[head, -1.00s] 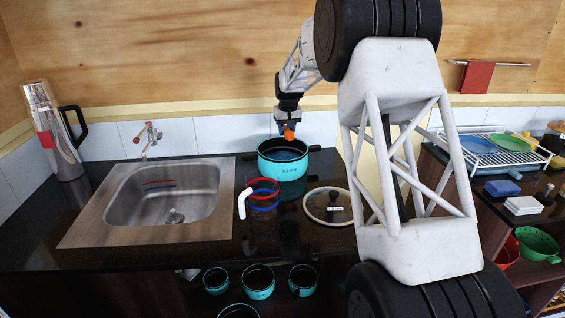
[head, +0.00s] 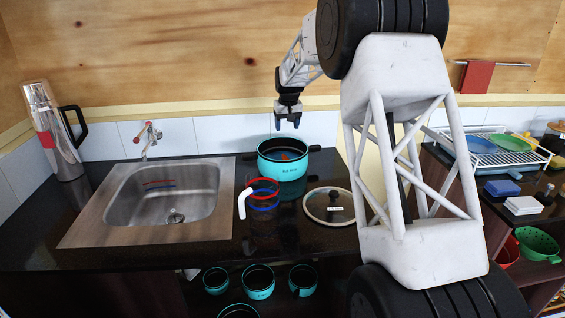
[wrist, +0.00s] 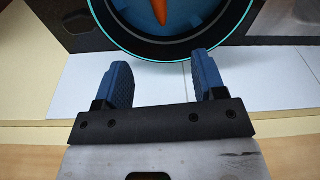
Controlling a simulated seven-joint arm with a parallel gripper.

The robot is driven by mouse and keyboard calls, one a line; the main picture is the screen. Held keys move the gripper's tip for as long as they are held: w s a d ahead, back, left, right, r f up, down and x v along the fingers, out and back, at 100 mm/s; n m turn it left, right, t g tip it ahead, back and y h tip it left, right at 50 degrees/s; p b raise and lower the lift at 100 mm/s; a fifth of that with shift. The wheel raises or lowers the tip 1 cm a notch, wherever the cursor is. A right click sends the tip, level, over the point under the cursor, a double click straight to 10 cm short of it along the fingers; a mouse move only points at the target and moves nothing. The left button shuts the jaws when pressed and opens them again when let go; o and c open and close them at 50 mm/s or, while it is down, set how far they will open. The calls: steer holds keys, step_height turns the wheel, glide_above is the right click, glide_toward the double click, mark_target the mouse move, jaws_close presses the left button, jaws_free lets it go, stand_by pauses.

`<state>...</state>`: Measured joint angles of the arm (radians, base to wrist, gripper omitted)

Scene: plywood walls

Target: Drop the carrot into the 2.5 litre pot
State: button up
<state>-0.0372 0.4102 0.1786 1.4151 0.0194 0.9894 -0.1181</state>
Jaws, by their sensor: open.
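The carrot (head: 284,156) lies inside the teal 2.5 litre pot (head: 284,171), showing as a small orange patch within the rim. In the wrist view the orange carrot (wrist: 160,12) also shows against the blue inside of the pot, whose teal rim (wrist: 120,50) crosses the top. My gripper (head: 288,121) is above the pot, apart from it. In the wrist view my gripper (wrist: 160,75) has its two blue fingers spread with nothing between them. The far end of the carrot is cut off by the wrist view's top edge.
A glass lid (head: 318,206) lies on the dark counter right of the pot. A sink (head: 165,195) is at the left. A red, white and blue object (head: 262,193) is in front of the pot. Several smaller teal pots (head: 258,280) sit below the counter.

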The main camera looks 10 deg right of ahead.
steer(key=shift+s+r, duration=0.25)
steer(key=shift+r, duration=1.15)
steer(key=shift+s+r, duration=0.2)
steer(key=shift+r, duration=1.15)
steer(key=s+d+r, duration=0.1)
steer(key=s+r, duration=0.2)
steer(key=s, duration=0.8)
steer(key=s+d+r, duration=0.1)
steer(key=s+r, duration=0.2)
steer(key=s, duration=0.8)
steer(key=s+d+r, duration=0.1)
steer(key=s+r, duration=0.2)
steer(key=s, duration=0.9)
steer(key=s+f, duration=0.3)
steer(key=s, duration=0.8)
steer(key=s+d+f+m, duration=0.1)
steer(key=s+f, duration=0.2)
steer(key=s, duration=0.8)
steer(key=s+f, duration=0.4)
steer(key=s, duration=0.7)
steer(key=shift+d+m+t, duration=0.15)
steer(key=shift+m+t, duration=0.25)
